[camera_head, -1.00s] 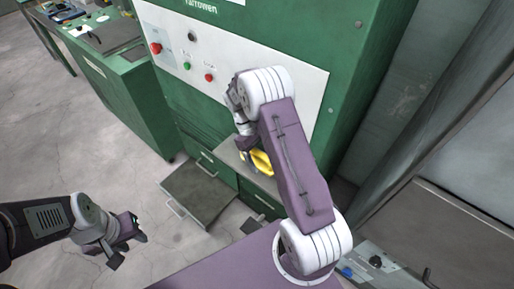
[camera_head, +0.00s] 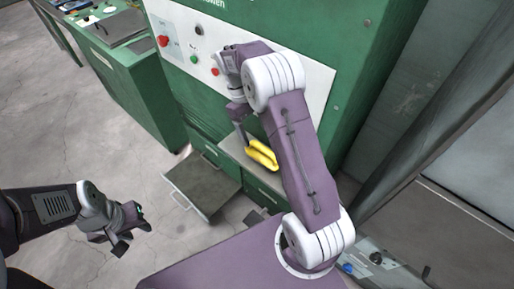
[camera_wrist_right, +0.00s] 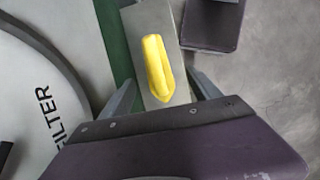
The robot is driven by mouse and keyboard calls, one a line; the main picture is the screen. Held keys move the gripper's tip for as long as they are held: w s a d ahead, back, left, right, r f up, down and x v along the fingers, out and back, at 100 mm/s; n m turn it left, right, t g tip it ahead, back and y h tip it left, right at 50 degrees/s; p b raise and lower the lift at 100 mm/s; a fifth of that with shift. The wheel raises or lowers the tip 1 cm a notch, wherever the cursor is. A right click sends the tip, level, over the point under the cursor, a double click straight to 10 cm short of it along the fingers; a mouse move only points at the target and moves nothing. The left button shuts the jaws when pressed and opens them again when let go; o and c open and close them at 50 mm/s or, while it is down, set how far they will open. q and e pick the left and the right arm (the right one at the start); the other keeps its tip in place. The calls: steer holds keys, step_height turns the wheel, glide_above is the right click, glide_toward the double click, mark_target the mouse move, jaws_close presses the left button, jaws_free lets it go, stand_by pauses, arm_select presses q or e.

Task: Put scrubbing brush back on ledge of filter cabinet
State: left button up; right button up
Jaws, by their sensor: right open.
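The yellow scrubbing brush (camera_head: 262,154) lies on the grey ledge (camera_head: 234,148) at the front of the green filter cabinet (camera_head: 361,70). In the right wrist view the brush (camera_wrist_right: 158,67) lies lengthwise on the narrow ledge (camera_wrist_right: 149,17). My right gripper (camera_head: 241,128) is open and empty, just above and beside the brush. Its two fingers show apart on either side below the brush in the wrist view (camera_wrist_right: 163,97). My forearm hides part of the cabinet front. My left gripper (camera_head: 132,231) is open and empty over the floor at lower left.
A pulled-out grey drawer or flap (camera_head: 203,184) sits low, left of the ledge. The white control panel (camera_head: 310,84) with buttons is behind my right arm. A green workbench (camera_head: 130,85) stands at upper left. The concrete floor at left is clear.

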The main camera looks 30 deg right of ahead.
steer(key=s+a+f+m+t+y, duration=0.1)
steer(key=s+a+m+t, duration=0.1)
steer(key=s, duration=0.5)
steer(key=s+a+m+t, duration=0.2)
steer(key=s+a, duration=0.2)
steer(key=s, duration=0.3)
steer(key=shift+s+f+m+t+y, duration=0.3)
steer(key=shift+s+f+t+y, duration=0.1)
